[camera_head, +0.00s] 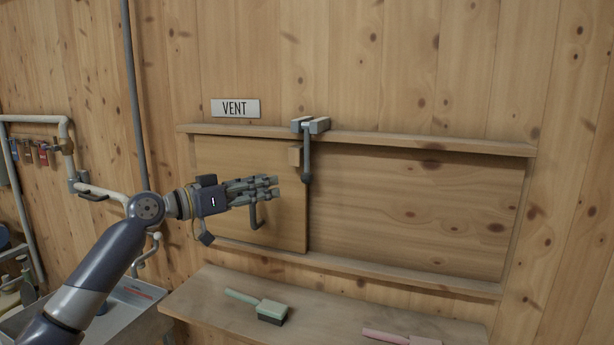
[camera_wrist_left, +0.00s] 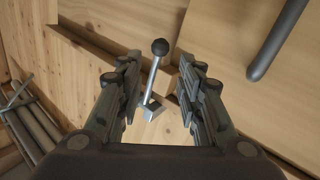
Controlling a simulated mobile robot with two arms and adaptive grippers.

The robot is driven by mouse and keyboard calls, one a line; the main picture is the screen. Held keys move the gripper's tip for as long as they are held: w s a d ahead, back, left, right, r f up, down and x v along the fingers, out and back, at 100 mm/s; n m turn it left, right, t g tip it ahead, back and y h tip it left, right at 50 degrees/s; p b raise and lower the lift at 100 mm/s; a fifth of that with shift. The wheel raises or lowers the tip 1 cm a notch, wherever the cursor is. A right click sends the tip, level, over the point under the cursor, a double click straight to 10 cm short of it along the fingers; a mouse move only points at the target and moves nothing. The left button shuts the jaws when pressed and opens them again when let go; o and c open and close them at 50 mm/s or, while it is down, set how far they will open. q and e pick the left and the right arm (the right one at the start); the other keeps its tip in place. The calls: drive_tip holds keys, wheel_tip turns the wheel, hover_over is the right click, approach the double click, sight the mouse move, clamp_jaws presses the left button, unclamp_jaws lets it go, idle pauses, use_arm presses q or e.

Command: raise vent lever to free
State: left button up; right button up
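The vent lever (camera_head: 306,155) hangs down from a grey bracket (camera_head: 311,125) on the upper wooden rail, below the VENT sign (camera_head: 235,108). Its rod ends in a dark knob. In the left wrist view the lever's knob (camera_wrist_left: 159,47) and rod show in the gap between my fingers, with the bracket beyond. My left gripper (camera_head: 276,187) is open and empty, just left of the lever's lower end in the head view. It looks apart from the lever; the exact depth gap is hard to tell. My right gripper is not in view.
A sliding wooden panel (camera_head: 230,166) has a small block (camera_head: 294,156) beside the lever. Its dark hooked handle (camera_head: 257,217) is just below my left gripper. A shelf (camera_head: 330,310) below holds a green brush (camera_head: 270,310) and a pink brush (camera_head: 400,337). Pipes are at left.

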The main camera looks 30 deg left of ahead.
sight(307, 154)
use_arm(q)
drive_tip(key=p+x, duration=0.5)
drive_tip(key=x, duration=0.4)
drive_tip(key=shift+w+d+p, duration=0.15)
drive_tip(key=shift+w+p, duration=0.2)
drive_tip(key=shift+f, duration=0.1)
clamp_jaws()
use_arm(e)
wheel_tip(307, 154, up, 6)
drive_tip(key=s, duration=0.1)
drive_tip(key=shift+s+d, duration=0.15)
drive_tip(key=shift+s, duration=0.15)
